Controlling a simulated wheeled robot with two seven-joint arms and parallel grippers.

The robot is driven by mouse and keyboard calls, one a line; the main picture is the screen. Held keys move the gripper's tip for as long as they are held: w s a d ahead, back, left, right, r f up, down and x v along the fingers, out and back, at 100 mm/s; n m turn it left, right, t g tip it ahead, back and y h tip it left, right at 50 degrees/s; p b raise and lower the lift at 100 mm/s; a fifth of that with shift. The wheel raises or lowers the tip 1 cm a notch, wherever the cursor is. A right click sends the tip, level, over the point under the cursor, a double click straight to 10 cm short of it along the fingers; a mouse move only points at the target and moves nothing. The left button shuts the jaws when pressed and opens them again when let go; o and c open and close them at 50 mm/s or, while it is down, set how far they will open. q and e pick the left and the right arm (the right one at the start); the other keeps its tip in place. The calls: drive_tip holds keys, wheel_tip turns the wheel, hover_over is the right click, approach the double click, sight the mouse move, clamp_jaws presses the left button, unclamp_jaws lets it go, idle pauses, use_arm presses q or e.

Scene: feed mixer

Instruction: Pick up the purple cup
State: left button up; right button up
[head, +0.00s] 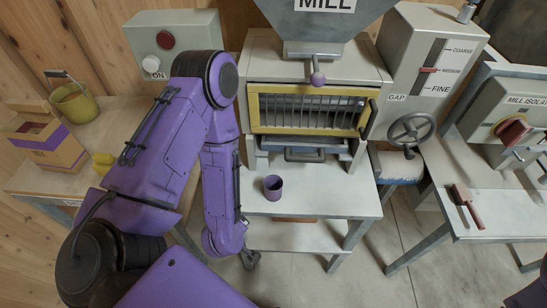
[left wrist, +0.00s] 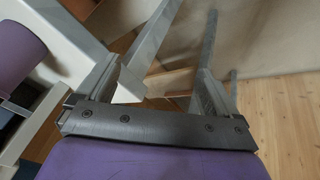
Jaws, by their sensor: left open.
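The purple cup (head: 273,187) stands upright on the grey table (head: 320,198) in front of the mill. My left arm reaches down to the left of the cup. My left gripper (head: 250,260) hangs at the table's front left, lower in the picture than the cup and apart from it. In the left wrist view the open, empty jaws of the left gripper (left wrist: 165,92) point past the table's legs and the floor. A purple surface, likely the cup (left wrist: 18,45), shows at that view's upper left, outside the jaws. My right gripper is not in view.
The mill (head: 310,105), with a yellow-framed grille, rises behind the cup. A handwheel (head: 411,129) is to its right. A red-handled tool (head: 467,207) lies on the right table. A yellow bucket (head: 74,103) and a box (head: 45,143) stand at left. The tabletop right of the cup is clear.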

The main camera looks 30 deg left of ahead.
use_arm(q)
drive_tip(key=w+r+n+b, duration=0.2)
drive_tip(key=n, duration=0.2)
drive_tip(key=n+t+h, duration=0.3)
drive_tip(key=n, duration=1.5)
approach(272, 184)
drive_tip(key=x, duration=0.3)
drive_tip(key=b+x, duration=0.2)
drive_tip(key=b, duration=0.4)
drive_tip(key=shift+w+d+f+b, duration=0.15)
drive_tip(key=shift+f+b, duration=0.2)
drive_tip(key=shift+b, duration=0.05)
drive_tip(key=shift+w+f, duration=0.15)
drive_tip(key=shift+w, duration=0.05)
drive_tip(key=x, duration=0.6)
drive_tip(key=shift+w+f, duration=0.2)
drive_tip(key=shift+f, duration=0.15)
drive_tip(key=c, duration=1)
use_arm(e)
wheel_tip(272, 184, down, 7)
